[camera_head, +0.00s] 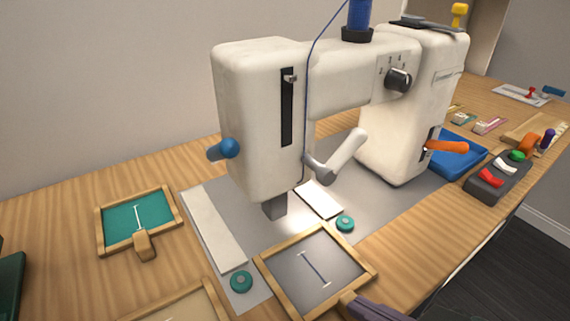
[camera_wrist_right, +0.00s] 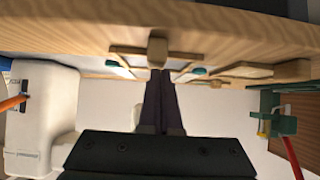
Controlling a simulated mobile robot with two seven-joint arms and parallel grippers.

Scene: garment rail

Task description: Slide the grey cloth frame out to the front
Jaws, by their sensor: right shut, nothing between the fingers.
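The grey cloth frame (camera_head: 357,261) is a square wooden frame with grey cloth and a dark stitched line. It lies in front of the sewing machine (camera_head: 250,120), partly on the grey plate. My right gripper (camera_head: 362,304) is at its front right corner, by the wooden handle, which is partly hidden there. In the right wrist view the fingers of my right gripper (camera_wrist_right: 160,76) are together with nothing between them. Their tips are just below a wooden handle (camera_wrist_right: 157,48); I cannot tell whether they touch it. My left gripper is not in view.
A green cloth frame (camera_head: 118,224) lies at the left, and another wooden frame (camera_head: 215,303) shows at the bottom edge. Teal round knobs (camera_head: 241,282) sit on the plate. A blue tray (camera_head: 480,153) and a dark box with coloured switches (camera_head: 476,187) stand at the right.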

